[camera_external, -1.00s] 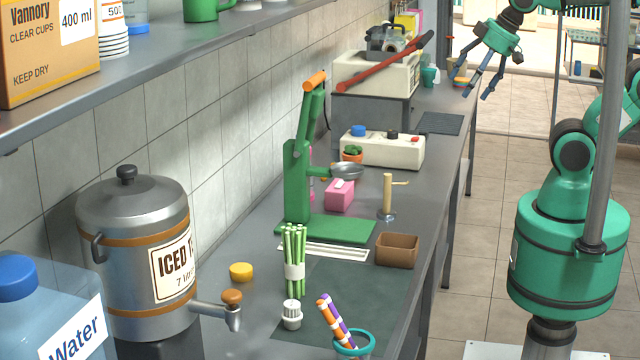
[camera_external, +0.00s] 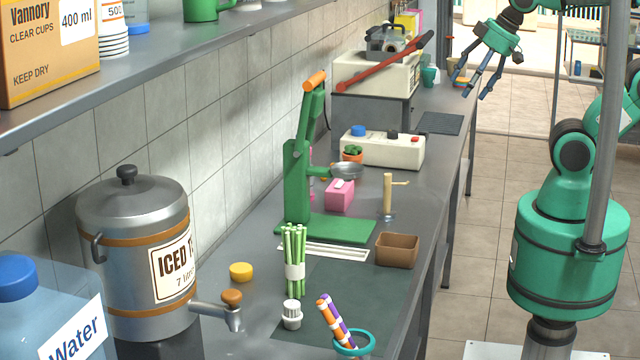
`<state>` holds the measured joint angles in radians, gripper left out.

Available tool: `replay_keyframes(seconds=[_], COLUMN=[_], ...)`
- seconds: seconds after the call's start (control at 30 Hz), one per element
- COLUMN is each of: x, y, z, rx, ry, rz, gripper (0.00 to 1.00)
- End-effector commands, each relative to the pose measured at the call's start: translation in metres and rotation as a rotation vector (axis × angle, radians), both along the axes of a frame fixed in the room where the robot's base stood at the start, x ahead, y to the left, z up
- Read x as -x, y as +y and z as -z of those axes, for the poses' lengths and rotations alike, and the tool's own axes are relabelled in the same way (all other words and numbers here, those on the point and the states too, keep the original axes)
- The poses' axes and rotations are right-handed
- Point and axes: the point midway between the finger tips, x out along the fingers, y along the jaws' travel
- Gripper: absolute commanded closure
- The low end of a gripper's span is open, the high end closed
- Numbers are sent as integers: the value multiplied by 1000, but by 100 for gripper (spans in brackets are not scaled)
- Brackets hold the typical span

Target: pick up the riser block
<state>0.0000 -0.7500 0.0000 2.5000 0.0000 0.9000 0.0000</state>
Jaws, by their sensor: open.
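The brown box-like block (camera_external: 397,250) with a hollow-looking top stands on the counter near its right edge, right of the green press base. It looks the likeliest riser block, but no label confirms this. A smaller pink block (camera_external: 340,196) with a white patch on top sits behind the press base. My gripper (camera_external: 474,91) is at the top right, high and far from both, by the counter's far end. Its dark fingers are spread and point down, with nothing between them.
The green press (camera_external: 297,165) with an orange handle stands by the wall. A thin upright post (camera_external: 387,195) stands behind the brown block. Bundled green canes (camera_external: 294,262) and striped straws in a cup are nearer.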

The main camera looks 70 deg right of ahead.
Motion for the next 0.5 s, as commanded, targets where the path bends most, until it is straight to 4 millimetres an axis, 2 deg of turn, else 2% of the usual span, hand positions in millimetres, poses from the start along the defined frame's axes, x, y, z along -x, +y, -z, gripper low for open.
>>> replay_keyframes(seconds=[0.27,0.5], x=[-4,-26], y=[1,3], z=[-2,-6], rx=[4,23], ry=[8,55], rz=[-9,-56], gripper=[31,31])
